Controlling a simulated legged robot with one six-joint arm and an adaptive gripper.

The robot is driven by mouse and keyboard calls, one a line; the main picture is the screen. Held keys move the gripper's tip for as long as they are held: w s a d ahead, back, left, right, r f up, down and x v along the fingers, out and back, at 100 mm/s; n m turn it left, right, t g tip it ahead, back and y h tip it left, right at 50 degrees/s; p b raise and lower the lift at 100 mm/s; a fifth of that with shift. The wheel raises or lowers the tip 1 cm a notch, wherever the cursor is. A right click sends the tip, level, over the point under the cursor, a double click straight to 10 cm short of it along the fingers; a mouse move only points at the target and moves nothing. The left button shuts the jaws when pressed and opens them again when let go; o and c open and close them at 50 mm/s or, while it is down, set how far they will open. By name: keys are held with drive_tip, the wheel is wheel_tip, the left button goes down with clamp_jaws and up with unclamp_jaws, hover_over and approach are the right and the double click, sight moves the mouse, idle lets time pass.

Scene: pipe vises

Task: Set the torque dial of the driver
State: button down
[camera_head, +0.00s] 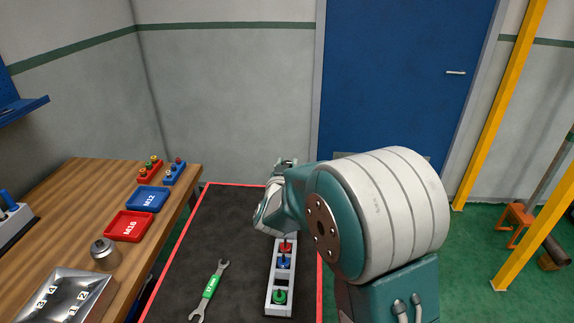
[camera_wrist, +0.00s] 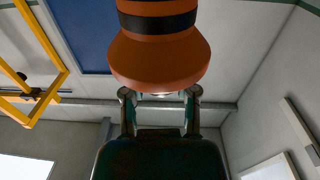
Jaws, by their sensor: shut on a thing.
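A small pale part shows between the fingers under the flare. I cannot make out a torque dial or its marks. In the head view, my arm covers the middle of the scene, and the driver cannot be made out there.
A wooden bench (camera_head: 60,215) at left holds a red M16 tray (camera_head: 128,238), a blue M12 tray (camera_head: 147,210), a metal socket (camera_head: 103,253) and a numbered metal box (camera_head: 62,298). A green wrench (camera_head: 210,288) and a rack of colored knobs (camera_head: 287,305) lie on the dark mat (camera_head: 215,225).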

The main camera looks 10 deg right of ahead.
drive_tip(key=shift+n+y, duration=0.4)
drive_tip(key=shift+y, duration=0.2)
drive_tip(key=n+y, duration=0.2)
drive_tip(key=y, duration=0.2)
drive_tip(key=n+t+y, duration=0.1)
drive_tip(key=n+y, duration=0.2)
drive_tip(key=y, duration=0.1)
drive_tip(key=shift+d+f, duration=0.1)
drive_tip(key=shift+d, duration=0.05)
drive_tip(key=n+g+y, duration=0.2)
drive_tip(key=n+y, duration=0.1)
drive_tip(key=y, duration=0.1)
drive_tip(key=n+g+y, duration=0.1)
drive_tip(key=n+y, duration=0.2)
drive_tip(key=y, duration=0.1)
drive_tip(key=shift+g+y, duration=0.3)
drive_tip(key=shift+g, duration=0.1)
drive_tip(key=n+g+y, duration=0.2)
drive_tip(key=n+g, duration=0.1)
drive_tip(key=g, duration=0.1)
drive_tip(key=n+g+y, duration=0.3)
drive_tip(key=g, duration=0.1)
drive_tip(key=shift+n+y, duration=0.3)
drive_tip(key=n+g, duration=0.2)
drive_tip(key=g, duration=0.2)
drive_tip(key=n+g, duration=0.3)
drive_tip(key=g, duration=0.1)
drive_tip(key=shift+g+y, duration=0.3)
drive_tip(key=shift+y, duration=0.1)
drive_tip(key=shift+n, duration=0.3)
